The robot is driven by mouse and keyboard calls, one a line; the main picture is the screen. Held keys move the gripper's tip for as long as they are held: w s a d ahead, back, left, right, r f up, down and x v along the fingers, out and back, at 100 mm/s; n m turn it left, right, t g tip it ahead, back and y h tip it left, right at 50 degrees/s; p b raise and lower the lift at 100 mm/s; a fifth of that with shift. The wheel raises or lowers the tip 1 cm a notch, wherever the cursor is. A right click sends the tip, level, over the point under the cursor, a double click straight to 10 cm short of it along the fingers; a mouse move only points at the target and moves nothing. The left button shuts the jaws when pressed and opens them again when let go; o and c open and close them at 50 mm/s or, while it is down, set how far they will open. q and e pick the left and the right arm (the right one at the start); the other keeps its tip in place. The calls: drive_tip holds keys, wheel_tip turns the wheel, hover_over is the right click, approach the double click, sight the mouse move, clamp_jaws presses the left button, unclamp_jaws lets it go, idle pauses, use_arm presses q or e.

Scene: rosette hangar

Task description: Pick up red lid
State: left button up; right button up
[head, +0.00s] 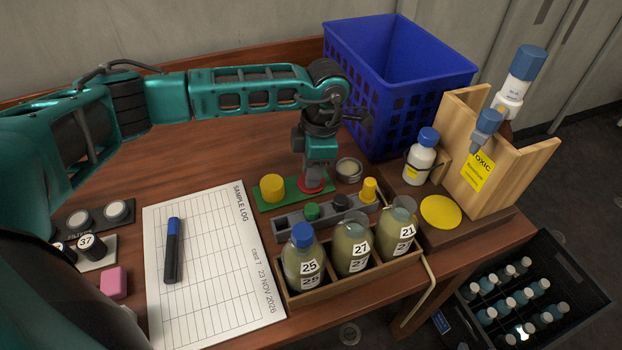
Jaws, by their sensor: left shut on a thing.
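The red lid (311,187) lies at the right end of a green strip (292,198), beside a yellow lid (272,187). My left gripper (313,178) points straight down onto the red lid and is shut on it. The gripper covers the lid's middle, so only its red rim shows. Whether the lid is lifted off the strip I cannot tell. My right gripper is not in view.
A grey strip with green, black and yellow caps (312,210) and a crate of bottles (355,276) stand in front. A metal-rimmed round piece (349,170) is close right. A blue basket (400,80) stands behind. A sample log (210,260) lies left.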

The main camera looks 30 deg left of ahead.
use_arm(q)
clamp_jaws()
drive_tip(key=shift+r, duration=0.15)
